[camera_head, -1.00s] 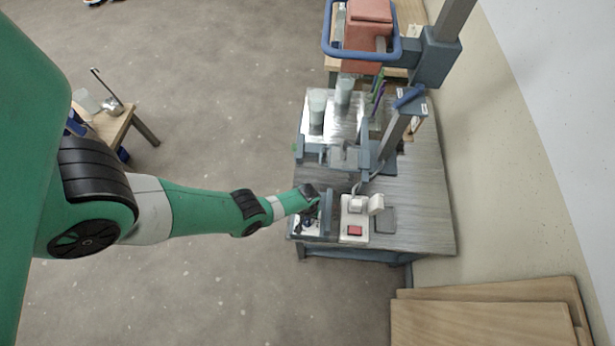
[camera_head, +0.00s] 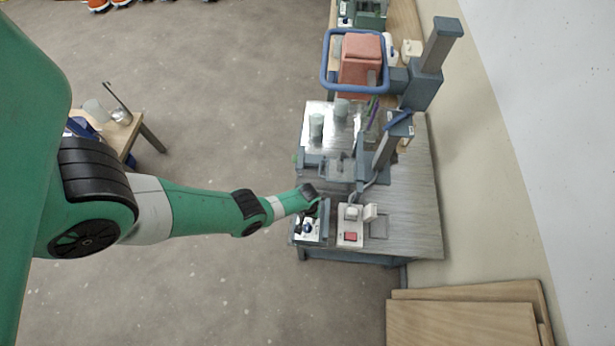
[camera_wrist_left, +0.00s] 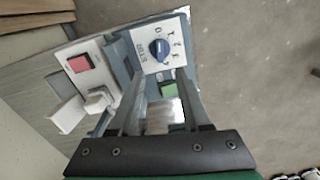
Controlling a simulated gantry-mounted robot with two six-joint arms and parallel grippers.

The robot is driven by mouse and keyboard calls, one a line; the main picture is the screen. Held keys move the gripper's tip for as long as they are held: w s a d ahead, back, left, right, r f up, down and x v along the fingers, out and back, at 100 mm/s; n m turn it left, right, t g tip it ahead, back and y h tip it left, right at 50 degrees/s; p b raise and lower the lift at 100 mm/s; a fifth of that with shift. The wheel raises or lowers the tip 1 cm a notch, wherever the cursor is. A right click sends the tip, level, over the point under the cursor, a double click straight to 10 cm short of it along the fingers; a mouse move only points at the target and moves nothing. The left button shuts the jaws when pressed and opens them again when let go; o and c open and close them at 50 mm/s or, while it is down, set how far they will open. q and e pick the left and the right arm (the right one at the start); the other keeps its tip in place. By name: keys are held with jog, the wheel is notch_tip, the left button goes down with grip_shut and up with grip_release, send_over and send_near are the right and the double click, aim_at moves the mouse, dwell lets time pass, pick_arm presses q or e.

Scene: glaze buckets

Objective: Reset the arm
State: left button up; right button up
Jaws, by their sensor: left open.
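My left arm, green with black joints, reaches in from the left in the head view. Its gripper (camera_head: 312,203) is at the near left corner of the workbench (camera_head: 415,190), above a small panel (camera_head: 307,228) with a round blue knob. In the left wrist view the two grey fingers of the gripper (camera_wrist_left: 160,78) are apart, with nothing held between them. I cannot tell whether a finger touches the panel. My right gripper is not in view.
A white switch box with a red button (camera_head: 350,237) is beside the panel. A grey stand (camera_head: 385,150) and two pale cups (camera_head: 316,128) are farther back. Wooden boards (camera_head: 465,310) lean at the lower right. Open floor lies left of the bench.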

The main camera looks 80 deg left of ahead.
pick_arm(q)
jog(key=shift+r, duration=0.8)
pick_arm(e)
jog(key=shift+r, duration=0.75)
